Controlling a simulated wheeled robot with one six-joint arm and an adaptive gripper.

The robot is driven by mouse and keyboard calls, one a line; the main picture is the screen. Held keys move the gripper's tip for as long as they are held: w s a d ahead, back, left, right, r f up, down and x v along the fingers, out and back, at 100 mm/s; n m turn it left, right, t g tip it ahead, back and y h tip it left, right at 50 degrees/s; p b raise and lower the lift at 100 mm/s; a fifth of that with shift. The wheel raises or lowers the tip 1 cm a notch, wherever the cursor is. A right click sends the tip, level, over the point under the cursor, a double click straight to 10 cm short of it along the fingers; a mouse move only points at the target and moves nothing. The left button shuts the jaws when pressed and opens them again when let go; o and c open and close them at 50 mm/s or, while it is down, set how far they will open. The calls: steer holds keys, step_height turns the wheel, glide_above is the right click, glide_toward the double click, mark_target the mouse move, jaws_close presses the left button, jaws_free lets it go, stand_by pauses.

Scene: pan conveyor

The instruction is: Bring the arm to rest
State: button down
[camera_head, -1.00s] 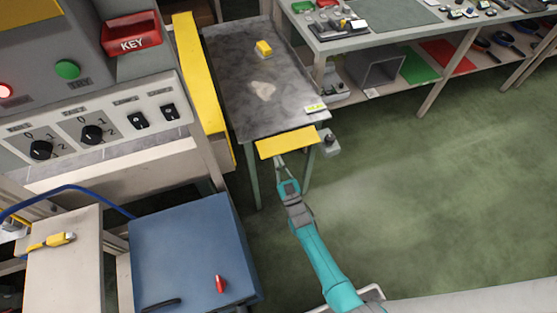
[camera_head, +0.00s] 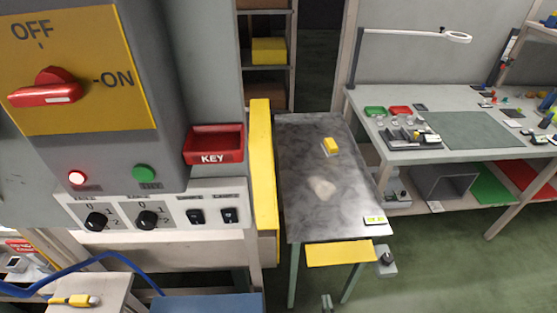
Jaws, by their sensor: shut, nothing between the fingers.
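My gripper (camera_head: 327,302) shows only as its grey fingertips at the bottom edge of the view. It is shut and empty, in front of the metal-topped table (camera_head: 303,190) and below its yellow front flap (camera_head: 340,253). The rest of my arm is out of view below. The fingertips appear apart from the table and its legs.
A control panel with a red OFF/ON switch (camera_head: 48,88) and a red KEY tray (camera_head: 214,147) fills the left. A yellow block (camera_head: 331,146) lies on the metal table. A workbench (camera_head: 400,172) stands at right. Green floor (camera_head: 440,275) is open at lower right.

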steer(key=s+r+g, duration=0.2)
steer(key=s+r, duration=0.1)
steer(key=s, duration=0.7)
steer(key=s+r+g, duration=0.2)
steer(key=s+r, duration=0.2)
steer(key=s, duration=0.6)
steer(key=s+r+g, duration=0.1)
steer(key=s+r, duration=0.3)
steer(key=r, duration=0.3)
steer(key=s+r+m+g, duration=0.1)
steer(key=s+r, duration=0.3)
steer(key=r, duration=0.3)
steer(key=s+r+g, duration=0.1)
steer(key=s+r, duration=0.3)
steer(key=r, duration=0.3)
steer(key=shift+d+r+m+g+h, duration=0.2)
steer(key=shift+d+m+g+h, duration=0.1)
steer(key=shift+d+g+h, duration=0.1)
